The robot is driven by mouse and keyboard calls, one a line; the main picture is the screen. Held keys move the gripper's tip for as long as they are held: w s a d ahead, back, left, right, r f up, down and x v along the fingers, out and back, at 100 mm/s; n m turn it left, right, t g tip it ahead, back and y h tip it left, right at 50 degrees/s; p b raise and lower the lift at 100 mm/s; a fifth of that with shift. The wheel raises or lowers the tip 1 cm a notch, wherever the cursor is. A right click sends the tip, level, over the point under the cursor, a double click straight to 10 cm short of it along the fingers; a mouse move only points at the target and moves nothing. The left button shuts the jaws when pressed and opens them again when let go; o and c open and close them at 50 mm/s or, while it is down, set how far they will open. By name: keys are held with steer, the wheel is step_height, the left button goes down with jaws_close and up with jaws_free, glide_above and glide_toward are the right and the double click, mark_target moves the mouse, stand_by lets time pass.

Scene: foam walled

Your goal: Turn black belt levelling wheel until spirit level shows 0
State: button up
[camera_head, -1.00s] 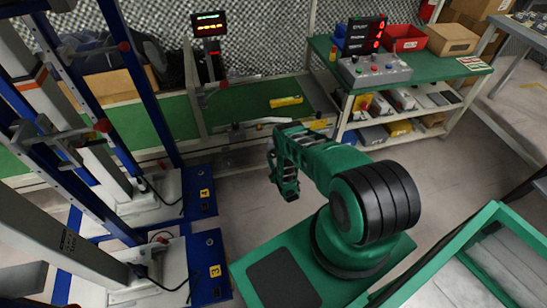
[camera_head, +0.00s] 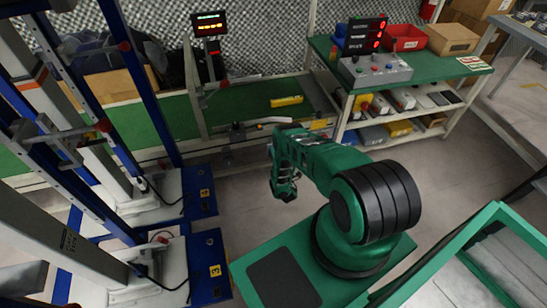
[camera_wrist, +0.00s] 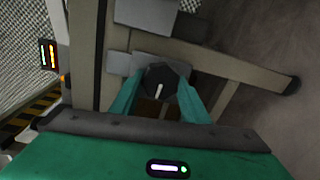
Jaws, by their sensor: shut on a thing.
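The black levelling wheel (camera_wrist: 161,80), with a white mark on its face, sits on the belt frame in the wrist view. The two green fingers of my gripper (camera_wrist: 158,97) stand on either side of it and are shut on it. In the head view my gripper (camera_head: 285,188) points down in front of the belt, and the wheel cannot be made out there. A yellow bar, which looks like the spirit level (camera_head: 287,101), lies on the green belt (camera_head: 240,110). Its bubble is too small to read.
A display (camera_head: 208,23) with lit rows stands behind the belt; it also shows in the wrist view (camera_wrist: 48,54). A green table (camera_head: 430,67) with a control box (camera_head: 374,70) is at the right. Blue-based lifting columns (camera_head: 202,190) stand at the left. Grey floor lies between.

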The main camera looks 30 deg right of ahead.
steer(key=shift+s+a+f+n, duration=0.15)
steer(key=shift+f+n, duration=0.1)
steer(key=shift+n, duration=0.75)
steer(key=o, duration=0.8)
steer(key=shift+o, duration=1.3)
steer(key=v, duration=1)
steer(key=shift+s, duration=0.3)
steer(key=shift+a, duration=0.1)
